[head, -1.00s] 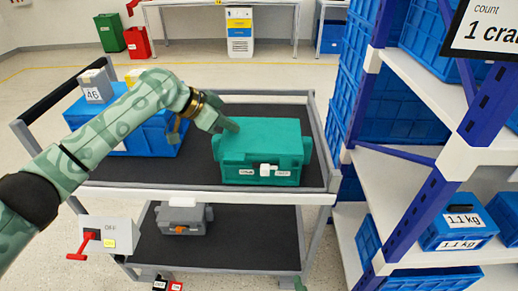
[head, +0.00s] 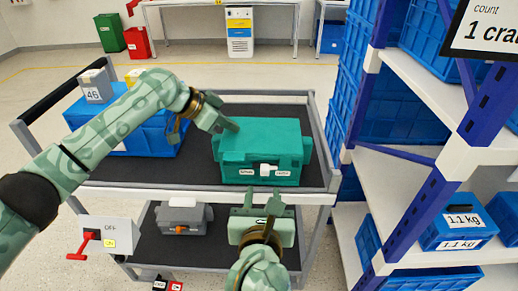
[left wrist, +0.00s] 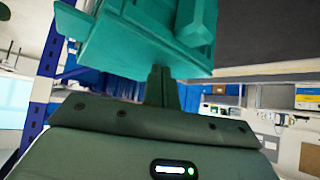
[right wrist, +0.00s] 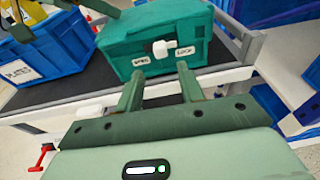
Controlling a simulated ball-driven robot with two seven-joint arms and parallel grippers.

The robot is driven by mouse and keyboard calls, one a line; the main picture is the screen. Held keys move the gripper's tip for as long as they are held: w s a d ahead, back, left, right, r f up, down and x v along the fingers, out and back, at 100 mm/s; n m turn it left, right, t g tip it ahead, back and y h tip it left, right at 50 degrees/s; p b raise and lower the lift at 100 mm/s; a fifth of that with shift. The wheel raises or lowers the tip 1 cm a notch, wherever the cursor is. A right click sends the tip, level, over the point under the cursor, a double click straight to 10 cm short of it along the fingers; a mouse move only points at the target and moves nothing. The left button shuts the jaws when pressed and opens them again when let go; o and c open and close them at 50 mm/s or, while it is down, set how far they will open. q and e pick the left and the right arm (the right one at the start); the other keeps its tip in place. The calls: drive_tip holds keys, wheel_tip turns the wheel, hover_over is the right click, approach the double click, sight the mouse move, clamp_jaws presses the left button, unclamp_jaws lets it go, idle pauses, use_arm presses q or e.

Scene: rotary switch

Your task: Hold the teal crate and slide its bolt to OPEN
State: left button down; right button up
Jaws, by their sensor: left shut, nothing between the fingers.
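The teal crate (head: 262,140) sits on the cart's upper shelf. On its front is a white bolt (head: 268,170) between two small labels. In the right wrist view the bolt (right wrist: 164,48) stands between a left label that seems to read OPEN (right wrist: 142,61) and a right one that seems to read LOCK (right wrist: 185,52). My left gripper (head: 234,126) is shut and empty at the crate's upper left edge; contact is unclear. The left wrist view shows its closed fingers (left wrist: 160,85) against the crate's outline. My right gripper (head: 262,196) is open and empty, in front of and below the bolt.
A blue crate (head: 150,133) with a grey box (head: 95,86) stands left on the same shelf. A grey case (head: 183,216) is on the lower shelf. A switch box with a red lever (head: 90,236) is at front left. A blue-posted rack (head: 400,220) stands close on the right.

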sight(264, 175)
drive_tip(key=w, duration=0.2)
drive_tip(key=w+f, duration=0.1)
drive_tip(key=w, duration=0.3)
drive_tip(key=shift+w+d+f, duration=0.1)
drive_tip(key=shift+w+f, duration=0.1)
drive_tip(key=shift+f, duration=0.05)
clamp_jaws()
